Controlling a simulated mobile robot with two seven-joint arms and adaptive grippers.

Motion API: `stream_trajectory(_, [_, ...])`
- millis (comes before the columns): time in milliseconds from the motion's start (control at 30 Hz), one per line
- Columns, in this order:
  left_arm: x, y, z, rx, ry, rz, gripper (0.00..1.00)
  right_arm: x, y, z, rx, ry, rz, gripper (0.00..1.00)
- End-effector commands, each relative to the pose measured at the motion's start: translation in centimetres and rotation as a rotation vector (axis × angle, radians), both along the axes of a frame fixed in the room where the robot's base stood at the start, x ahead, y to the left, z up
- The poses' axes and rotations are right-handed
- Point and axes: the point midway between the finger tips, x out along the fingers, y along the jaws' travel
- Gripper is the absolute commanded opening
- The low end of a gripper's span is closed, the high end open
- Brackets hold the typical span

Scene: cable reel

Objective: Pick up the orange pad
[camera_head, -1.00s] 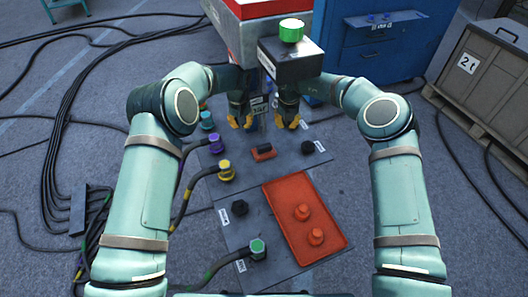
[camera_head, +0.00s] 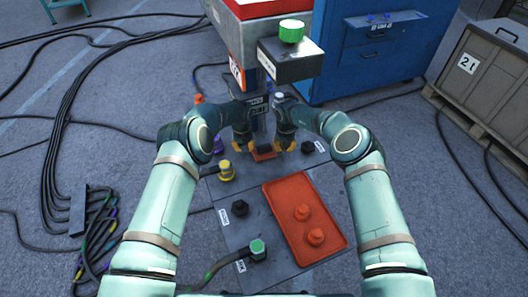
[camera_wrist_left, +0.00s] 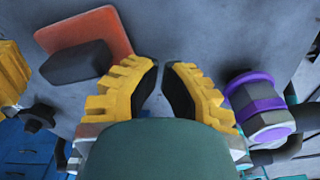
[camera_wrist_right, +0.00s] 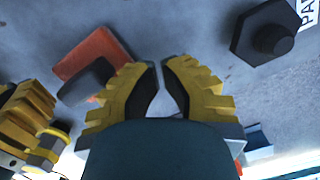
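The orange pad (camera_head: 264,155), a flat plate with a dark block on top, lies on the grey board between my grippers. My left gripper (camera_head: 243,148) is just to its left, open and empty. My right gripper (camera_head: 291,150) is just to its right, open and empty. The left wrist view shows the pad (camera_wrist_left: 110,35) and the dark block (camera_wrist_left: 76,62) left of the fingers, apart from them. The right wrist view shows the pad (camera_wrist_right: 98,50) and block (camera_wrist_right: 86,82), also left of the fingers. My grippers partly hide the pad's surroundings in the head view.
A red tray (camera_head: 285,232) with two orange knobs is on the near right of the board. Yellow (camera_head: 227,171), black (camera_head: 241,208) and green (camera_head: 257,248) connectors stand at left. A grey unit with a green cap (camera_head: 291,31) rises behind. Cables lie left.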

Motion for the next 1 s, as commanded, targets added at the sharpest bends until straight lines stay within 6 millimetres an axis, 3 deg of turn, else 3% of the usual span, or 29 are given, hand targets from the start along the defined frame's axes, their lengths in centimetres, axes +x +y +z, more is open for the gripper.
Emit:
stream_trajectory(33, [0.0,0.0,-0.7,0.000,0.001,0.000,0.00,0.0,0.0,-0.6,0.000,0.000,-0.001,0.00])
stream_trajectory(233, [0.1,-1.3,-0.5,0.000,-0.002,-0.001,0.00,0.1,1.3,-0.5,-0.001,-0.002,0.000,0.00])
stream_trajectory(1000, [0.0,-2.6,-0.5,-0.005,0.000,-0.002,0.00,0.0,2.6,-0.5,0.005,-0.001,0.002,0.00])
